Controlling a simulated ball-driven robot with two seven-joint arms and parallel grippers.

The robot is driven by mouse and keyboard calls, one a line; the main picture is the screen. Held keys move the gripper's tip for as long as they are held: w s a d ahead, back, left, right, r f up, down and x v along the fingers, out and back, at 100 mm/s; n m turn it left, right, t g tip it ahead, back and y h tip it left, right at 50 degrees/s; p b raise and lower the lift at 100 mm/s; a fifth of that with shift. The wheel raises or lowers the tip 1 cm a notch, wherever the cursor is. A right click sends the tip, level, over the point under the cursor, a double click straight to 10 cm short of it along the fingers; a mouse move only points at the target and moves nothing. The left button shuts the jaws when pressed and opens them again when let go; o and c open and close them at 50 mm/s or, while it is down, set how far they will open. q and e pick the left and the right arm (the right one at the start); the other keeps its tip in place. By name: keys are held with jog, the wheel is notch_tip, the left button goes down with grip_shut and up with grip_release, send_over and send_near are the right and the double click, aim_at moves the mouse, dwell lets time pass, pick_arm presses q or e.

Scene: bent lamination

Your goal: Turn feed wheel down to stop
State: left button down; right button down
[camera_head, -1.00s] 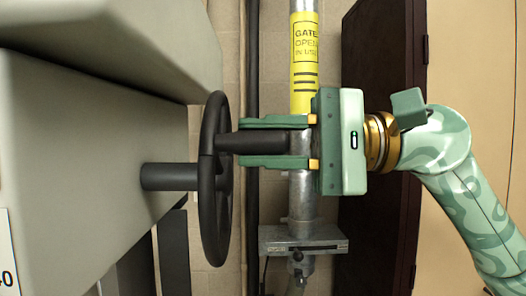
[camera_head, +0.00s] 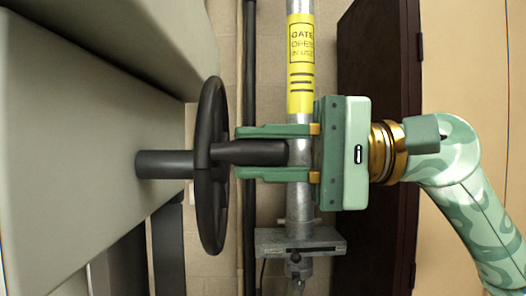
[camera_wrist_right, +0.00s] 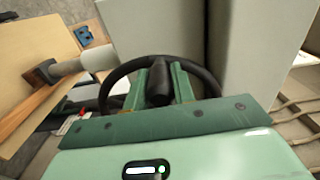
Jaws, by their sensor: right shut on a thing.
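The black feed wheel (camera_head: 208,205) stands edge-on in the head view, on a dark shaft (camera_head: 165,164) that comes out of a grey machine housing. Its dark handle (camera_head: 250,152) sticks out to the right from the rim. My right gripper (camera_head: 240,152) is shut on the handle, one green finger above it and one below. In the right wrist view the wheel (camera_wrist_right: 118,78) arches behind the fingers, and the handle (camera_wrist_right: 158,88) sits between them. My left gripper is in neither view.
The grey machine housing (camera_head: 80,130) fills the left. A metal pipe (camera_head: 300,215) with a yellow gate label (camera_head: 301,65) runs behind my right gripper, with a metal bracket (camera_head: 300,240) low on it. A dark brown door-like panel (camera_head: 375,250) stands farther right.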

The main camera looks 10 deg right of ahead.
jog(key=shift+a+f, duration=0.1)
jog(key=shift+f, duration=0.3)
jog(key=c, duration=1.3)
grip_release()
jog(key=shift+o, duration=0.7)
jog(key=shift+r, duration=0.1)
jog(key=shift+r, duration=0.1)
jog(key=b+v, duration=0.2)
jog(key=v, duration=1.4)
jog(key=shift+w+d, duration=0.2)
jog(key=shift+d, duration=0.1)
